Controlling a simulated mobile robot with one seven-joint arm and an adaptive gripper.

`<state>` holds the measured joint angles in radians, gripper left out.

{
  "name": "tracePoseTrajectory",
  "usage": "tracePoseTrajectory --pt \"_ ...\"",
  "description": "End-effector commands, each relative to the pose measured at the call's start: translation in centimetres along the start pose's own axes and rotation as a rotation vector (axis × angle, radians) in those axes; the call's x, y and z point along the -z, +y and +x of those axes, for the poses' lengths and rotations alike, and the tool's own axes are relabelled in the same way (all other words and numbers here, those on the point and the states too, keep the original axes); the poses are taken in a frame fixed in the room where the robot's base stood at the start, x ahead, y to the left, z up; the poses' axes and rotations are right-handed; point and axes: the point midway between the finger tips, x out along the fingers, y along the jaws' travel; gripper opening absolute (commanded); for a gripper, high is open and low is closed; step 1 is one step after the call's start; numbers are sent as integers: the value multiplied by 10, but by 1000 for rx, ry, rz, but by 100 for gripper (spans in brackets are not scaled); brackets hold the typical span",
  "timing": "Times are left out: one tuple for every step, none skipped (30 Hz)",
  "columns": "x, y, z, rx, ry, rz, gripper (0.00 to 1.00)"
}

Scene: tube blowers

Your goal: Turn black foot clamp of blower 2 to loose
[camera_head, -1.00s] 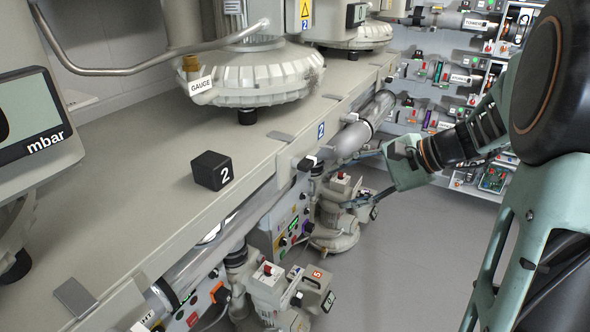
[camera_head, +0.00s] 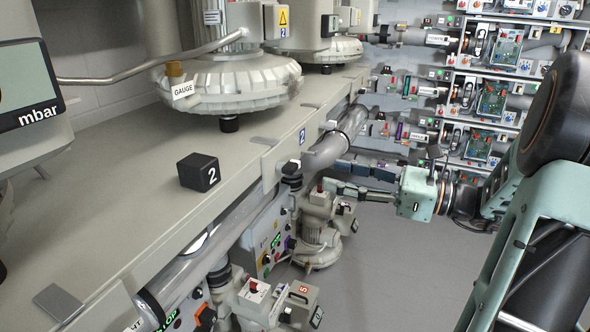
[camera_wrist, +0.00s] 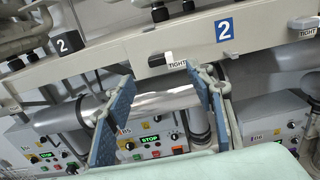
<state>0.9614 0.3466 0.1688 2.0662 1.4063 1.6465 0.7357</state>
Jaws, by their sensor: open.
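Blower 2 (camera_head: 228,82) stands on the bench in the head view. Its rail carries a blue 2 label, which also shows in the wrist view (camera_wrist: 224,30). A small clamp with a black end (camera_wrist: 157,60) and a white part sits on the rail's front edge in the wrist view, beside a tag reading TIGHT. It seems to be the small dark part on the bench edge in the head view (camera_head: 291,167). My gripper (camera_wrist: 161,78) is open and empty, its blue-padded fingers apart just below the clamp. In the head view my gripper (camera_head: 331,176) points left, close to the rail.
A black cube marked 2 (camera_head: 199,172) sits on the bench. A thick grey pipe (camera_head: 330,147) runs under the bench edge, above pumps and control boxes (camera_head: 268,240). Another TIGHT clamp (camera_wrist: 306,27) is at the right. Grey floor is clear below my arm.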

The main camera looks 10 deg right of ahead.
Motion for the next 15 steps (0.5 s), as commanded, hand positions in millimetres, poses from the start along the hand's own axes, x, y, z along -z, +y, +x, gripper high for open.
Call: tracePoseTrajectory --pt "0 2 10 -5 1 -1 49" --pt "0 2 15 -5 1 -1 49" --pt "0 1 23 -5 0 -2 49" --pt "0 2 29 -6 2 -2 49" --pt "0 2 35 -6 1 -2 49" --pt "0 2 43 -5 2 -2 49" --pt "0 2 49 -5 2 -2 49" --pt "0 2 55 -6 2 -2 49" --pt "0 2 62 -5 2 -2 49" --pt "0 2 66 -5 2 -2 49" --pt "0 2 71 -4 3 -2 49" --pt "0 1 76 -4 2 -2 49" --pt "0 1 80 -4 2 -3 49" --pt "0 1 83 -4 2 -3 49" --pt "1 1 86 -3 3 -3 49"
